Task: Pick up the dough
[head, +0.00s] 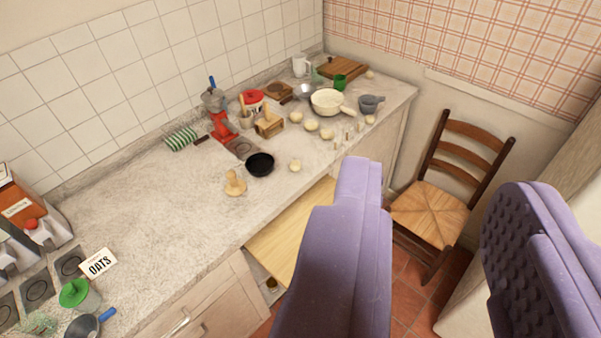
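Several pale, rounded lumps that look like dough (311,125) lie on the far part of the counter, in front of a cream pan. One lump (295,165) sits apart from them, near the counter's front edge and right of a black bowl. My gripper (440,180) is open, with its two purple fingers wide apart and nothing between them. It is in the foreground on the right, clear of the counter and well short of the dough. The left finger hides part of the counter front and the pulled-out wooden board.
The stone counter (140,240) has free room at its middle left. A black bowl (260,164), cream pan (326,101), grey pot (370,104) and red grinder (222,127) stand around the dough. A wooden board (285,245) juts out below. A chair (440,212) stands right.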

